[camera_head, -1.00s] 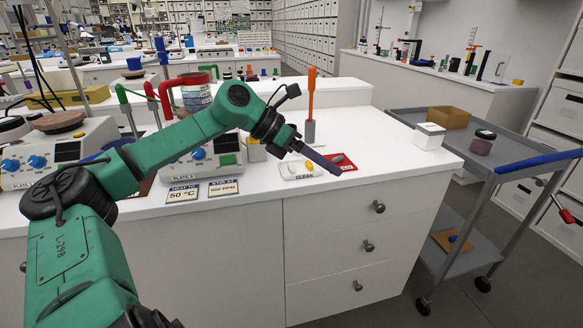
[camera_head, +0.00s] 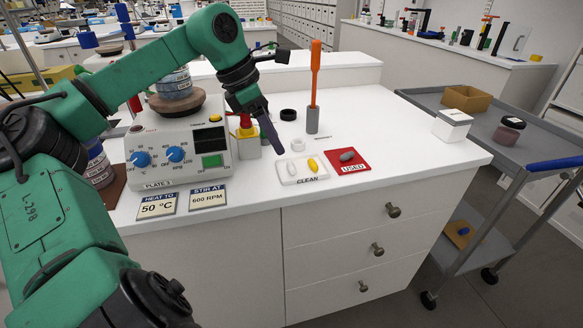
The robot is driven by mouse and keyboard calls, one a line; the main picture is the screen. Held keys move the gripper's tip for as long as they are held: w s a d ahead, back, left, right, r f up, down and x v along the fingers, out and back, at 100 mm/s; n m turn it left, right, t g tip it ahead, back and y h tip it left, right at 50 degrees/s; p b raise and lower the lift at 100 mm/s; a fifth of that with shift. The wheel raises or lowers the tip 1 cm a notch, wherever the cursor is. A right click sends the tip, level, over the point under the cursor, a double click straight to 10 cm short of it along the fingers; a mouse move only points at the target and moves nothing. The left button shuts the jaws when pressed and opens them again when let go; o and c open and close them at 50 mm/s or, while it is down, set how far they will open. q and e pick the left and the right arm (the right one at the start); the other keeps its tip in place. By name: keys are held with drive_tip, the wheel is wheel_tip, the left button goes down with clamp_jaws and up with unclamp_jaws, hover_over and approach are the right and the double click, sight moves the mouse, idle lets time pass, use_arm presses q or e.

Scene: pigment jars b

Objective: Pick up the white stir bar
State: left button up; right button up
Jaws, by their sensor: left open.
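The white stir bar (camera_head: 291,168) lies on the left part of the white CLEAN tray (camera_head: 303,179), on the counter. A yellow stir bar (camera_head: 313,164) lies beside it on the same tray. My left gripper (camera_head: 278,150) is open and empty, pointing steeply down, with its tips just behind and left of the white stir bar in the picture. The fingers overlap edge-on, so the gap between them is hidden. I cannot tell how high the tips are above the tray. My right gripper is not in view.
A red USED mat (camera_head: 352,168) with a grey bar (camera_head: 347,155) adjoins on the right. Behind stand an orange-handled tool (camera_head: 315,75) in a grey holder and a black ring (camera_head: 288,114). A hot plate (camera_head: 165,180) bearing a jar stands left.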

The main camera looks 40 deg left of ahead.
sight(290, 166)
use_arm(q)
drive_tip(key=x, duration=0.7)
drive_tip(key=shift+w+f+p, duration=0.1)
drive_tip(key=shift+w+p, duration=0.05)
drive_tip(key=shift+p, duration=0.2)
drive_tip(key=shift+w+d+f, duration=0.1)
drive_tip(key=shift+w+f, duration=0.05)
drive_tip(key=shift+f, duration=0.15)
drive_tip(key=c, duration=1)
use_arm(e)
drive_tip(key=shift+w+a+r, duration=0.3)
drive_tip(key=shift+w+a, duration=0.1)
use_arm(q)
drive_tip(key=shift+r, duration=0.1)
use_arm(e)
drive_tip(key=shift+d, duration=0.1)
